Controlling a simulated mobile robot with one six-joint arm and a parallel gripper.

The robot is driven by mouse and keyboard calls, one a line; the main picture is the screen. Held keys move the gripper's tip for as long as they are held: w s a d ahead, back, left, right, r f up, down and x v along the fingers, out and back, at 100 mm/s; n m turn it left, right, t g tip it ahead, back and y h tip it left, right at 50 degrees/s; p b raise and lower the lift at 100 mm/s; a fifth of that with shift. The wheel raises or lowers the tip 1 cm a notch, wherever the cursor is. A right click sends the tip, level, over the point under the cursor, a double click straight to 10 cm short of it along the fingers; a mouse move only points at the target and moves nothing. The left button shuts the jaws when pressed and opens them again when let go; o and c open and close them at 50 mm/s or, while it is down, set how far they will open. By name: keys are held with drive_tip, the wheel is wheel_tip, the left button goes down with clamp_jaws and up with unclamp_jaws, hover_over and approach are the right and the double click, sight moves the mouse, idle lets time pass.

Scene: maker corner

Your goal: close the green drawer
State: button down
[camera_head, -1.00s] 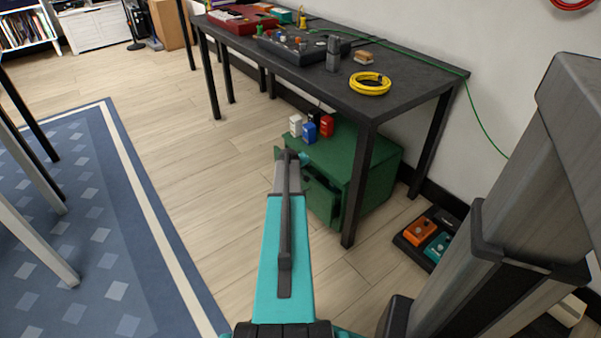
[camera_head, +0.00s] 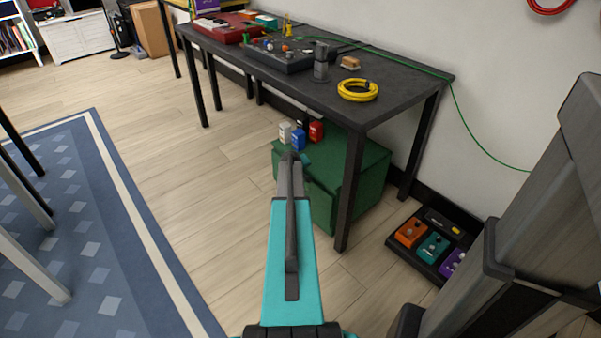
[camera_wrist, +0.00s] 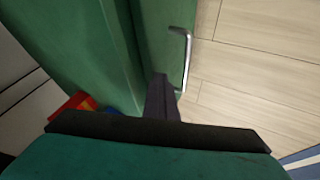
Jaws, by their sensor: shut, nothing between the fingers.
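The green cabinet (camera_head: 345,165) stands under the dark table. Its green drawer front (camera_wrist: 165,35) fills the upper middle of the wrist view, with a metal handle (camera_wrist: 187,60) on its right side. In the head view my arm hides much of the front, and no dark drawer opening shows there. Any small remaining gap cannot be told. My gripper (camera_wrist: 162,90) is shut and empty. Its fingers overlap the drawer front beside the handle; contact is not clear.
A table leg (camera_head: 349,190) is close in front of the cabinet. A pedal board (camera_head: 425,262) lies on the floor to the right. Bare wooden floor (camera_head: 190,190) is free to the left.

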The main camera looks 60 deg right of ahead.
drive_tip(key=shift+s+d+r, duration=0.15)
drive_tip(key=shift+s+d, duration=0.05)
drive_tip(key=shift+d, duration=0.4)
drive_tip(key=a+r+p, duration=0.2)
drive_tip(key=a+r, duration=0.5)
drive_tip(key=a, duration=0.3)
drive_tip(key=shift+w+a+r, duration=0.2)
drive_tip(key=shift+a+r, duration=0.1)
drive_tip(key=shift+r, duration=0.05)
